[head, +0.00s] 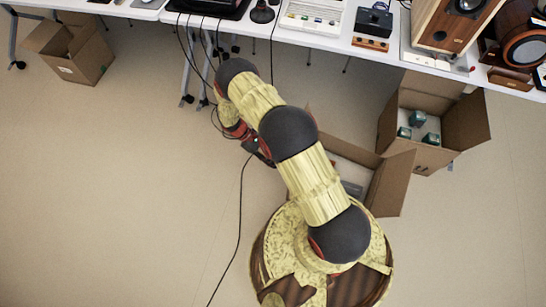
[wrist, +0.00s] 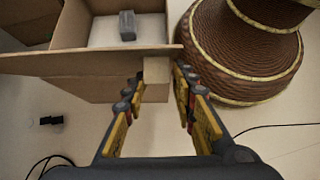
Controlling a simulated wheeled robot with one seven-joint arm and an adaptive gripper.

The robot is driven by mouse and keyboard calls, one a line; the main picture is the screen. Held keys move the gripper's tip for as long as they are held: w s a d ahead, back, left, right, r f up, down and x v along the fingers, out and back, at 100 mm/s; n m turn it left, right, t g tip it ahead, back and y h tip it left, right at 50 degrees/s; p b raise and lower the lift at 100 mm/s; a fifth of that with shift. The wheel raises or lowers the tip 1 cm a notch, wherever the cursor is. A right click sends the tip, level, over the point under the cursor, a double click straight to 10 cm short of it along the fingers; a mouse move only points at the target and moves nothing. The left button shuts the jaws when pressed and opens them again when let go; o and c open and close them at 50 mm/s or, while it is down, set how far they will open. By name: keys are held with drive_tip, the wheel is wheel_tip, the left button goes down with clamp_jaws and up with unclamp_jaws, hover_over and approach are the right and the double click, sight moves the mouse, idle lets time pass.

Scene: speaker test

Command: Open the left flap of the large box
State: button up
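The large box (head: 393,183) is an open brown cardboard box beside my base, partly hidden behind my arm in the head view. Its right flap stands out to the side; its left side is mostly hidden there. In the wrist view the box (wrist: 72,25) shows a pale interior with a grey block (wrist: 127,26). A long cardboard flap (wrist: 85,63) stretches across in front of the opening. My gripper (wrist: 160,78) is open, its fingertips at the right end of this flap. A cardboard edge shows between the fingers; I cannot tell whether they touch it. In the head view my gripper (head: 262,152) is partly hidden.
Another open box (head: 440,130) with several green items stands at the right, and a smaller one (head: 75,52) at the far left. A long white table (head: 400,56) with electronics runs along the top. A black cable (head: 238,215) crosses the floor.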

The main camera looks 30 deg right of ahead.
drive_tip(key=o, duration=0.4)
drive_tip(key=shift+w+r, duration=0.1)
drive_tip(key=shift+w, duration=0.15)
drive_tip(key=shift+w+r, duration=0.1)
drive_tip(key=v, duration=1.1)
drive_tip(key=shift+w+a+r, duration=0.15)
drive_tip(key=shift+a+r, duration=0.1)
drive_tip(key=shift+r, duration=0.05)
